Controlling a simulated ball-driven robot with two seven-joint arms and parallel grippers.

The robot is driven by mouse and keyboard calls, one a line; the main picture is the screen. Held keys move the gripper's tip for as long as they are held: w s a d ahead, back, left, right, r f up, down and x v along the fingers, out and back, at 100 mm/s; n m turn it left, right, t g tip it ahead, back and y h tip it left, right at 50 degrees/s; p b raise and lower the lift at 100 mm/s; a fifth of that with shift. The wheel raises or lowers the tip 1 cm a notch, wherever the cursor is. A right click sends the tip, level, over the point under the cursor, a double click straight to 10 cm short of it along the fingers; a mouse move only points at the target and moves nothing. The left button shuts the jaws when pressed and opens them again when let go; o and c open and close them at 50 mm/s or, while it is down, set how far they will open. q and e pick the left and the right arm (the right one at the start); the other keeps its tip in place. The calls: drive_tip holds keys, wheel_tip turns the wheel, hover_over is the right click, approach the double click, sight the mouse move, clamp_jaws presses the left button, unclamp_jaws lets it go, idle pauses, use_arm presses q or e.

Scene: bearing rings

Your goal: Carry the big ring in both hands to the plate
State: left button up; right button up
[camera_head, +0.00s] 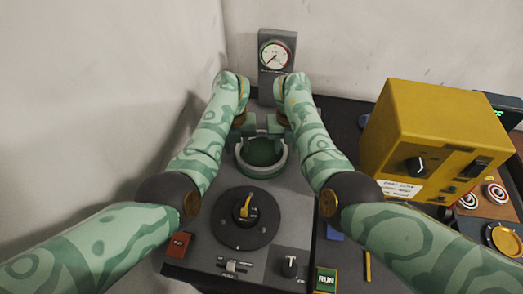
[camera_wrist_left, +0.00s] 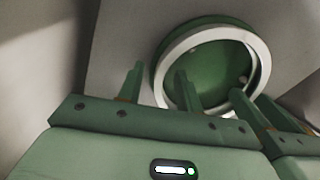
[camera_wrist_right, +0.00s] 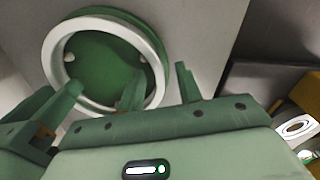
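The big ring (camera_head: 281,166) is pale grey and lies around a green round face in the head view; its far side is partly hidden by my grippers. It also shows in the left wrist view (camera_wrist_left: 264,72) and the right wrist view (camera_wrist_right: 48,58). I cannot tell whether the green face (camera_wrist_right: 100,62) is the plate. My left gripper (camera_head: 247,131) and right gripper (camera_head: 275,131) are side by side at the ring's far edge. In each wrist view the two fingers stand apart, with the ring's edge between them in the picture and no visible grip.
A dark disc with a yellow-handled knob (camera_head: 243,212) is in front of the ring. A gauge (camera_head: 275,55) stands behind. A yellow box (camera_head: 425,120) is at the right. A red block (camera_head: 178,244), a slider (camera_head: 233,266) and a green RUN button (camera_head: 326,279) are in front.

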use_arm(q)
drive_tip(key=shift+f, duration=0.3)
use_arm(e)
drive_tip(key=shift+f, duration=0.25)
use_arm(q)
clamp_jaws()
use_arm(e)
clamp_jaws()
use_arm(q)
drive_tip(key=shift+w+r, duration=0.1)
use_arm(e)
drive_tip(key=shift+r, duration=0.1)
idle(0.6)
